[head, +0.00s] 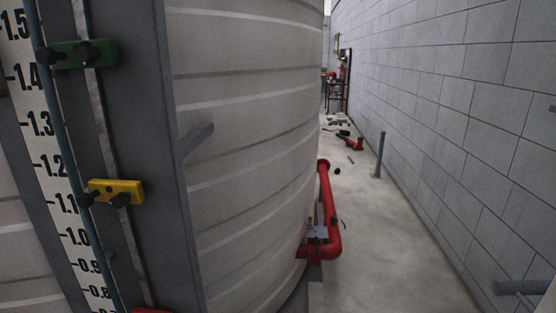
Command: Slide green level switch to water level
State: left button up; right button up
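The green level switch (78,54) is a green block with dark knobs, at the upper left. It sits on a vertical rail (107,125) beside a white scale (50,183) with black numbers, a little above the 1.4 mark. A yellow switch (117,191) is lower on the same rail, near 1.1. A red piece (153,311) shows at the bottom edge, mostly cut off. I cannot make out a water level mark. Neither of my grippers is in view.
A large ribbed tank (245,130) stands behind the gauge. A red pipe (330,210) rises at its foot. A grey block wall (450,110) runs along the right. A short grey post (380,155) and scattered items stand on the otherwise clear concrete floor (390,245).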

aim_at(64, 54)
jog(key=k+j+u, duration=0.25)
jog(key=u, duration=0.2)
jog(key=k+j+u, duration=0.15)
jog(key=j+u, duration=0.25)
